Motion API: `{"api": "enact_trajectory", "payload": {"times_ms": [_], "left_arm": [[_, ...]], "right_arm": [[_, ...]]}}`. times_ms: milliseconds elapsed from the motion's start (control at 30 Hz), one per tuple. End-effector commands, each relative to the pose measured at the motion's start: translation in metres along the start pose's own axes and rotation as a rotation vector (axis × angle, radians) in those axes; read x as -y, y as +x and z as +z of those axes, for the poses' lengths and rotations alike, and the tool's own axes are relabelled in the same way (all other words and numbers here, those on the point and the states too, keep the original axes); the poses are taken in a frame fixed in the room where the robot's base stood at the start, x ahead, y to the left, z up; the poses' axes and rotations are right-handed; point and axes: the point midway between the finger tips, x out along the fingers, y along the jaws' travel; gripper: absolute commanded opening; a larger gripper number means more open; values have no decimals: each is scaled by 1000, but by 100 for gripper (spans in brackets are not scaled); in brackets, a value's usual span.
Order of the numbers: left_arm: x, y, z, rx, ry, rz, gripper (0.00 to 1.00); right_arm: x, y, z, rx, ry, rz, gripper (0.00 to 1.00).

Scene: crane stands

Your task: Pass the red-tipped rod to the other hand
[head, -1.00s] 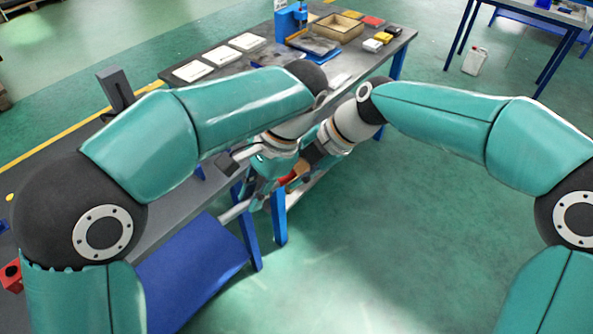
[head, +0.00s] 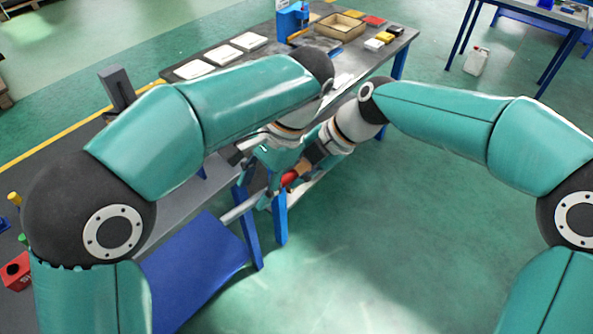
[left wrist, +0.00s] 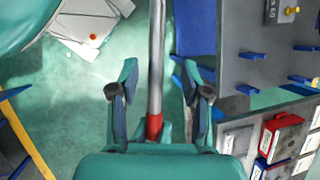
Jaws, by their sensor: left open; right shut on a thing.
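The rod (head: 243,207) is a grey bar with a red end part (head: 290,178), held off the side of the bench in the head view. My right gripper (head: 300,172) is shut on it near the red part; its fingers are mostly hidden. My left gripper (head: 262,165) is open close beside it, partly covered by my own arm. In the left wrist view the rod (left wrist: 156,60) runs upright between the spread fingers of my left gripper (left wrist: 160,90), with gaps on both sides. Its red part (left wrist: 154,126) lies close to the palm.
The grey bench (head: 195,192) with blue legs runs along the left, with a blue panel (head: 195,258) below. White plates (head: 208,60), a wooden tray (head: 340,26) and small boxes lie on the far end.

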Motion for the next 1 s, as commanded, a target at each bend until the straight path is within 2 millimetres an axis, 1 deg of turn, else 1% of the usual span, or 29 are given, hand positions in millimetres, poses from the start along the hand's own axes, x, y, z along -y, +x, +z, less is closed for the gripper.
{"api": "enact_trajectory", "payload": {"times_ms": [33, 100, 300, 433, 500, 567, 667, 767, 800, 867, 900, 967, 1000], "left_arm": [[0, -8, -1, -3, 0, -1, 47], [0, -18, -1, -4, -2, -1, 47], [0, -44, -1, -3, -1, -1, 47], [0, -53, -1, -2, 0, -1, 47], [2, -54, -2, -1, 3, -3, 47], [6, -51, -4, -1, 10, -10, 47], [17, -37, -13, -1, 39, -35, 47], [37, -13, -27, -3, 93, -79, 47], [47, -1, -34, -4, 125, -102, 47], [61, 23, -45, -10, 164, -122, 47], [70, 40, -52, -15, 196, -137, 47], [84, 68, -63, -22, 254, -161, 47], [92, 87, -70, -29, 295, -176, 47]], "right_arm": [[-1, -1, 0, 0, 0, 2, 0], [-1, -1, 0, 0, 0, 2, 0], [-1, -1, 0, 0, 0, 3, 0], [-1, -1, 0, 0, 0, 3, 0], [-1, -1, 0, 0, 0, 3, 0], [-1, -1, 0, 0, 0, 3, 0], [-1, -1, 0, 0, 0, 2, 0], [-1, -1, 0, 0, 0, 2, 0], [-1, -1, 0, 0, 0, 2, 0], [-1, -1, 0, 0, 0, 3, 0], [-1, -1, 0, 0, 0, 3, 0], [-1, -1, 0, 0, 0, 3, 0], [-1, -1, 0, 0, 0, 3, 0]]}}
